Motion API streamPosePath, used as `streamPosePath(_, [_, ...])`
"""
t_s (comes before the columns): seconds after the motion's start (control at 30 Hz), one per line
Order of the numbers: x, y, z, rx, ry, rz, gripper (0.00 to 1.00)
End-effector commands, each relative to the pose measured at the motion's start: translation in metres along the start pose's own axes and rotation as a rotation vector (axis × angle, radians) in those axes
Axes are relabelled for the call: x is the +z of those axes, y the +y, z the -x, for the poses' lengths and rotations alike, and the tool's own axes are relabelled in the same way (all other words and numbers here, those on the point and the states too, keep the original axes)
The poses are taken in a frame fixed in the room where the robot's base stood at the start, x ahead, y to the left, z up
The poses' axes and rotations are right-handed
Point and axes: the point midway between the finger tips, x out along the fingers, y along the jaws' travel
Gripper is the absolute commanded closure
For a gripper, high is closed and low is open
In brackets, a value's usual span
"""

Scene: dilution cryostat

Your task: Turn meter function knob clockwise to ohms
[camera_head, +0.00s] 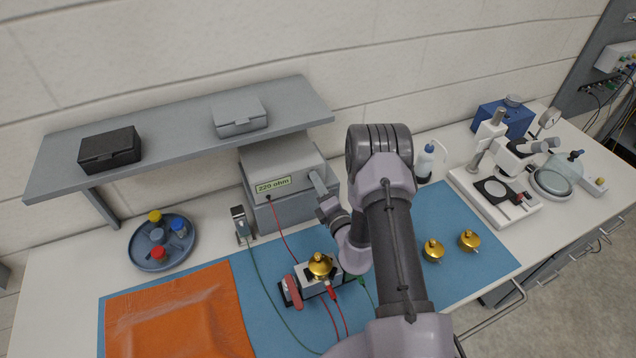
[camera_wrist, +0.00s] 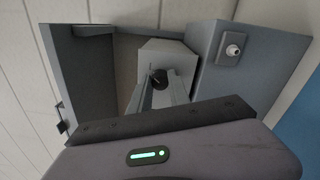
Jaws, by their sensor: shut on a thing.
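The meter (camera_head: 283,165) is a grey box below the wall shelf; its green label or display reads "220 ohm" (camera_head: 273,185). My gripper (camera_head: 317,184) reaches the right part of its front, and the knob is hidden there in the head view. In the wrist view a small dark round knob (camera_wrist: 159,77) sits on a pale box face (camera_wrist: 170,53). My two grey gripper fingers (camera_wrist: 158,90) are shut on the knob. A pale mark shows near the knob's left edge; its exact setting cannot be read.
The shelf (camera_head: 180,145) overhangs the meter and carries two boxes. Red and green leads cross the blue mat (camera_head: 462,233). Two brass pots (camera_head: 433,250) and a microscope (camera_head: 495,195) stand to the right.

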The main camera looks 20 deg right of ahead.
Motion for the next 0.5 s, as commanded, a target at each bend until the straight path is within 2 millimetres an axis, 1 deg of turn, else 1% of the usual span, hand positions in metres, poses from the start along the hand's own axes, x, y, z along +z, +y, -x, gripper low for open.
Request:
streamPosePath(0.2, [0.0013, 0.0018, -0.0013, 0.005, -0.005, -0.08, 1.0])
streamPosePath(0.5, [0.0014, 0.0017, -0.0014, 0.005, -0.006, -0.119, 1.0])
